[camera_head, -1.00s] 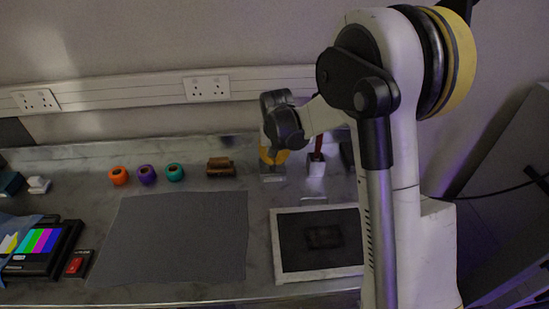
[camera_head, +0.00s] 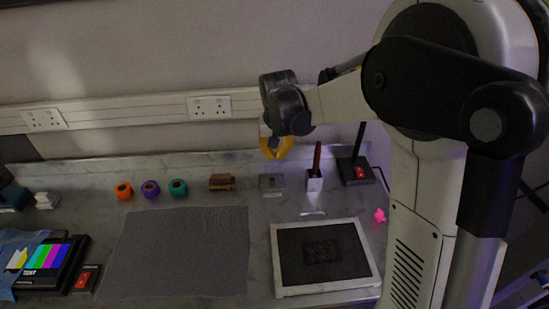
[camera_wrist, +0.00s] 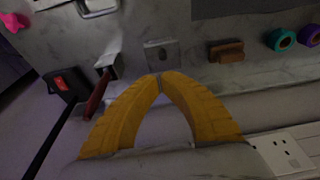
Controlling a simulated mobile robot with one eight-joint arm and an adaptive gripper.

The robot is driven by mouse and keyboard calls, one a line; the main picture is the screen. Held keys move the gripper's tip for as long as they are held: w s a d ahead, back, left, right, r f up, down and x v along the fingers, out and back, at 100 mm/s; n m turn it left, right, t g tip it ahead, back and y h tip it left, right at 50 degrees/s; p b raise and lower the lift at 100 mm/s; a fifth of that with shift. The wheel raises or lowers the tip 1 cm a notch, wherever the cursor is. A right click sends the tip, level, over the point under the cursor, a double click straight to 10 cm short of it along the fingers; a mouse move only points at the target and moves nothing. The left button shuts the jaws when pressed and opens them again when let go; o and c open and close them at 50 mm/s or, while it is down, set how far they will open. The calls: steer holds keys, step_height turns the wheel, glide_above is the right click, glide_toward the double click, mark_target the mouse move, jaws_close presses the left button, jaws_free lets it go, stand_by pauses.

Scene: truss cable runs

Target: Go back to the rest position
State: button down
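My gripper (camera_head: 275,156) hangs in front of the back wall, above the rear part of the worktop, with yellow fingers pointing down. In the wrist view my gripper (camera_wrist: 160,77) has its two curved yellow fingers meeting at the tips, with nothing between them. A small grey metal block (camera_head: 271,183) stands on the worktop below the fingers, apart from them. It also shows just beyond the fingertips in the wrist view (camera_wrist: 161,54).
A red-handled tool in a white holder (camera_head: 314,181), a black box with a red switch (camera_head: 355,171) and a pink piece (camera_head: 380,215) are at right. A framed dark panel (camera_head: 282,280), grey mat (camera_head: 180,255), brown block (camera_head: 222,182), tape rolls (camera_head: 150,189) and monitor (camera_head: 40,262) lie on the worktop.

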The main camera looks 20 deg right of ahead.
steer(key=s+r+n+t+b, duration=0.15)
steer(key=s+r+b, duration=0.3)
steer(key=s, duration=0.85)
steer(key=s+f+t+b, duration=0.2)
steer(key=s+f+b, duration=0.1)
steer(key=s, duration=0.9)
steer(key=shift+f+n+t+y, duration=0.3)
steer(key=shift+f+n+t, duration=0.05)
steer(key=shift+f, duration=0.2)
